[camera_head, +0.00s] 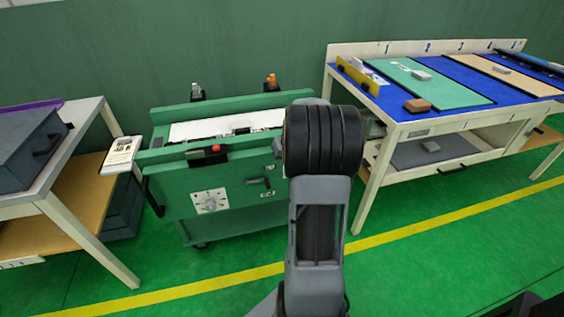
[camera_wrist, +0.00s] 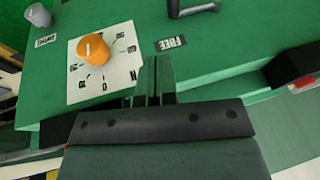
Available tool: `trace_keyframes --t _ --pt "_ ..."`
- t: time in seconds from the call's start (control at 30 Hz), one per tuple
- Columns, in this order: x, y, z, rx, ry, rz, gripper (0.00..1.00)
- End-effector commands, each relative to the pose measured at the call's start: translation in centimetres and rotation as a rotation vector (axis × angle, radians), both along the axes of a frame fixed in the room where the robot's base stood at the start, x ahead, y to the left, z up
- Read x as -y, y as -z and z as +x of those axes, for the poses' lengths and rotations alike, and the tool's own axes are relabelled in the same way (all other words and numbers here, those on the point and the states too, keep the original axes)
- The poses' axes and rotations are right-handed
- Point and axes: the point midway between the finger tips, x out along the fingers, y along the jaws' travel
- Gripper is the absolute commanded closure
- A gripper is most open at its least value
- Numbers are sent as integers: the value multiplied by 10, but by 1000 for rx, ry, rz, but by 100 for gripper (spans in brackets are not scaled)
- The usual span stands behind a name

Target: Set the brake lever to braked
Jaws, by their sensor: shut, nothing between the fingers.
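The green cart (camera_head: 172,201) stands against the wall, with a dark lever (camera_head: 259,182) on its front panel and small labels above and below it. In the wrist view a dark grey handle (camera_wrist: 196,9) is cut off by the top edge, beside a label (camera_wrist: 171,43) reading FREE. My gripper (camera_wrist: 156,78) is shut and empty, below the FREE label and apart from the handle. In the head view my arm hides the gripper.
A white dial plate (camera_wrist: 109,77) with an orange knob (camera_wrist: 93,50) lies left of my fingers. A grey knob (camera_wrist: 38,15) is farther left. Tables (camera_head: 85,125) (camera_head: 372,135) flank the cart. Green floor is open in front.

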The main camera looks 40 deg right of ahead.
Motion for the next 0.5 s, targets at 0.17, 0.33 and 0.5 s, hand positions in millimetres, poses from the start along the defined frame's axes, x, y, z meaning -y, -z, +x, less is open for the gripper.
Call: trace_keyframes --t 0.17,0.33,0.5 --pt "-3 38 13 -2 -1 2 100" --pt "-5 65 24 -1 -1 2 100" --pt "-15 83 29 0 -1 1 100"
